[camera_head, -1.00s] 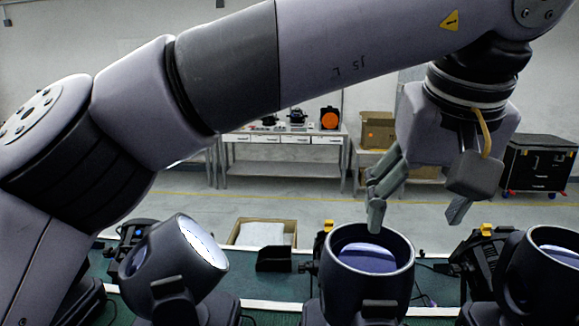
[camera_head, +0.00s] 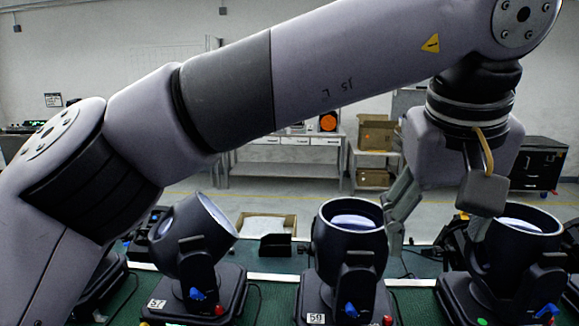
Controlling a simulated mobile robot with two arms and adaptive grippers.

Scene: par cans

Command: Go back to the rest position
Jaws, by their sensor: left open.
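My left arm crosses the view from the lower left to the upper right. Its gripper (camera_head: 436,236) hangs at the right with its fingers spread apart and nothing between them. The fingers point down over the gap between the middle par can (camera_head: 345,245) and the right par can (camera_head: 522,245). One finger overlaps the middle can's right side in the picture, the other the right can's left edge; I cannot tell whether they touch. A left par can (camera_head: 195,240) stands tilted on its base. My right gripper is out of view.
The cans stand in a row on a green-topped bench (camera_head: 262,300). An open cardboard box (camera_head: 266,223) lies behind them. Farther back are a workbench (camera_head: 285,152), stacked cartons (camera_head: 377,135) and a black case (camera_head: 537,163), with open floor between.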

